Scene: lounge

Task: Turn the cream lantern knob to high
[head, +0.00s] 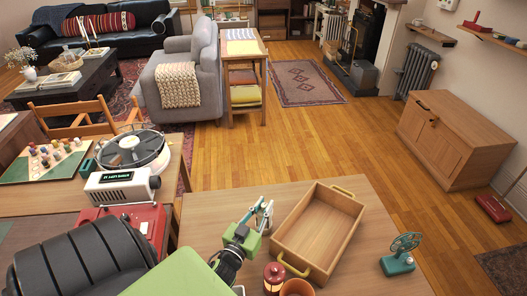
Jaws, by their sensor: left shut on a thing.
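I cannot make out a cream lantern or its knob in the head view. A small red lantern-like object (273,278) stands at the front edge of the near table, partly cut by the frame. My left gripper (262,209) is above the near table, left of the wooden tray, with its fingers pointing away from me. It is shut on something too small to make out. My right gripper is not in view.
The wooden tray (318,228) with brass handles is empty on the near table (205,215). A teal fan (400,253) stands to its right. A cream box with a dark label (122,187) and a turntable (131,151) are on the left table. Open floor lies beyond.

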